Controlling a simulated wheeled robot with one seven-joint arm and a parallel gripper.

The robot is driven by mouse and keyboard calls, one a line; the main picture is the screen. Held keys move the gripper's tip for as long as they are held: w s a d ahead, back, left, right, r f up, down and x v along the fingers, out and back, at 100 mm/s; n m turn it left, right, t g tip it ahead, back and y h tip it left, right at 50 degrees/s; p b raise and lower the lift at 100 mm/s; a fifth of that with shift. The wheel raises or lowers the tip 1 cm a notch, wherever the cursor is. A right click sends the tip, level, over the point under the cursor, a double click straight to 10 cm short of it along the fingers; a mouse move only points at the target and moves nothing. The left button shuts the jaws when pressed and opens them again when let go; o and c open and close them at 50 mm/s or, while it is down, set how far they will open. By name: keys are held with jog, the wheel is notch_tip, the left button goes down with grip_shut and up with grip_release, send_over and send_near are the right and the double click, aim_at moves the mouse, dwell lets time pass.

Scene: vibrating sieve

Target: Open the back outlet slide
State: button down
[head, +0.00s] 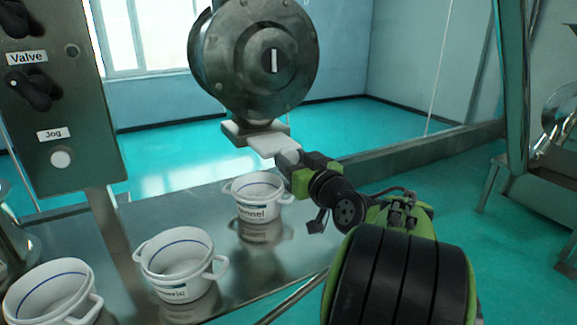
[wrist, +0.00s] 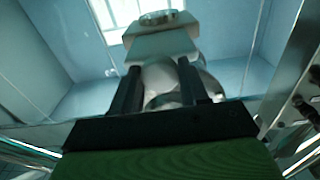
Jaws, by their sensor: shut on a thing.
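A round metal drum (head: 262,62) stands over the bench, with a pale outlet block at its underside. The outlet slide (head: 270,144) is a flat pale plate sticking out of this block toward my arm. My gripper (head: 287,157) is at the plate's near end and is shut on it. In the wrist view, the two dark fingers of my gripper (wrist: 159,72) reach up to the pale slide (wrist: 155,46). Where the fingers touch the plate is partly hidden.
A white pot (head: 257,200) stands on the metal bench below the outlet. Two more pots, the middle one (head: 178,265) and the near one (head: 48,297), stand to the left. A control panel (head: 60,110) with labelled knobs rises at left. Metal posts stand at right.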

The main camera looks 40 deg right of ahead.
jog(key=c, duration=0.6)
grip_release()
jog(key=shift+b+v, duration=2.3)
jog(key=shift+v, duration=5.55)
jog(key=shift+w+a, duration=0.15)
